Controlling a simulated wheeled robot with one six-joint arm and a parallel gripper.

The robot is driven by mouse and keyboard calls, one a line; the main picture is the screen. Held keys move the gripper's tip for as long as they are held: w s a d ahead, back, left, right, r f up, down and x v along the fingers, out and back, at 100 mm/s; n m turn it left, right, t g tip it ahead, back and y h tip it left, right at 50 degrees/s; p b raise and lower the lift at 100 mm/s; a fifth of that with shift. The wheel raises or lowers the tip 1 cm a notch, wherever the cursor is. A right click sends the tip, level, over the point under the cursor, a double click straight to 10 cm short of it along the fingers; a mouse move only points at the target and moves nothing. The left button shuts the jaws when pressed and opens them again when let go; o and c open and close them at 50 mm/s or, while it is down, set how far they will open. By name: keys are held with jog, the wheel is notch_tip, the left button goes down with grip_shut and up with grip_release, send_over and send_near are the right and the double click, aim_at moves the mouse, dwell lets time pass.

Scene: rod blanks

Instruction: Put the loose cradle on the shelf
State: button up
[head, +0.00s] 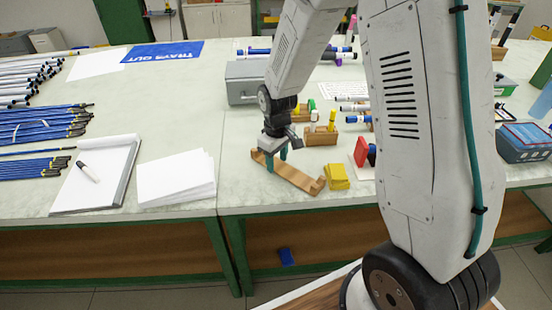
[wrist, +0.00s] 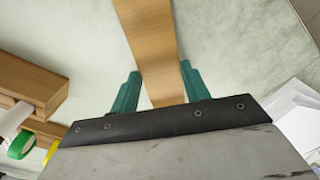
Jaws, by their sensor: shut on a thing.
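The loose cradle (head: 300,178) is a long light-brown wooden bar with raised ends, near the front edge of the right table. My gripper (head: 276,158) points down over it and is shut on it left of its middle. In the wrist view the cradle (wrist: 150,45) passes between the teal fingers of my gripper (wrist: 160,88). I cannot tell whether the cradle touches the tabletop or hangs just above it. A brown board (head: 310,232) shows under the tables; I cannot tell if it is the shelf.
Wooden holders (head: 321,137) with bottles stand behind the cradle, with yellow pads (head: 337,176) at its right end. A grey toolbox (head: 244,82) is farther back. White paper (head: 176,178) lies to the left.

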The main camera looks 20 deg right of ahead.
jog(key=shift+f, duration=0.1)
jog(key=o, duration=0.9)
jog(key=shift+o, duration=0.6)
